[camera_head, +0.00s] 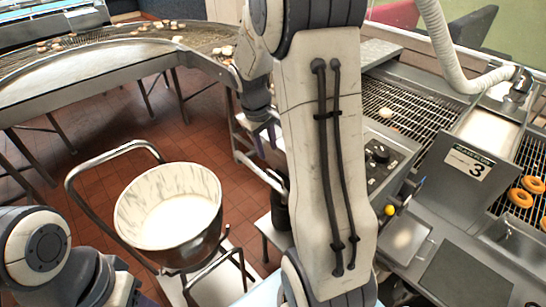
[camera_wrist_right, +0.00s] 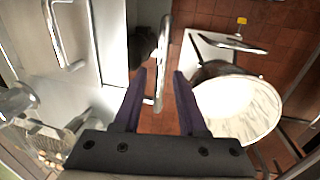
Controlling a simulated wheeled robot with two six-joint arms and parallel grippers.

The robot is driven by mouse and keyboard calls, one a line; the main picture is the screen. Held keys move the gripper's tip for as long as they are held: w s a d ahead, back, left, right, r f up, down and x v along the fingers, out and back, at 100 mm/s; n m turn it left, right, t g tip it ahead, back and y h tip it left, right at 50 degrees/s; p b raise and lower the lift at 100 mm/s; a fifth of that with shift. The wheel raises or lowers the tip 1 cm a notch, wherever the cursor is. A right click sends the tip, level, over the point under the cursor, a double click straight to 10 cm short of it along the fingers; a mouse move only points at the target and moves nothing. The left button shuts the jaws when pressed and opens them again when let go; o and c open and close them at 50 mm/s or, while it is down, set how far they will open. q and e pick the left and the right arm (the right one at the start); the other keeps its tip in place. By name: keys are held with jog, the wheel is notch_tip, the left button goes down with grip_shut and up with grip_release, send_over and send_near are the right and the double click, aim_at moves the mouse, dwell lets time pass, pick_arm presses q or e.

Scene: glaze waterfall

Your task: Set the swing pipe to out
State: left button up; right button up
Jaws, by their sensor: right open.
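My right gripper (camera_head: 264,138) points down beside the glaze machine, left of its control box. In the right wrist view its two purple fingers (camera_wrist_right: 160,75) are open. A bent metal bar (camera_wrist_right: 165,42) shows between the fingertips in that view; I cannot tell whether it lies between them or below, or whether it is the swing pipe. A metal rail (camera_head: 247,160) shows near the gripper in the head view. A pale ribbed hose (camera_head: 449,62) ends in a metal fitting (camera_head: 520,83) at the upper right. My left arm is at the lower left; its gripper is not shown.
A steel bowl (camera_head: 205,247) with white contents stands in a tube-framed cart (camera_head: 85,168) left of the right gripper. A curved conveyor (camera_head: 110,72) lies behind. The control box (camera_head: 378,152), number 3 sign (camera_head: 468,163) and donuts (camera_head: 520,198) are at right. Some tiled floor is open.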

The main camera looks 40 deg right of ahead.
aim_at(273, 174)
jog(key=f, duration=0.3)
jog(key=d+f+p, duration=0.1)
jog(key=f, duration=0.2)
jog(key=d+f+p, duration=0.1)
jog(key=f, duration=0.3)
jog(key=shift+c, duration=0.3)
grip_shut()
dwell(0.9)
jog(key=shift+w+d, duration=0.1)
jog(key=shift+d, duration=0.05)
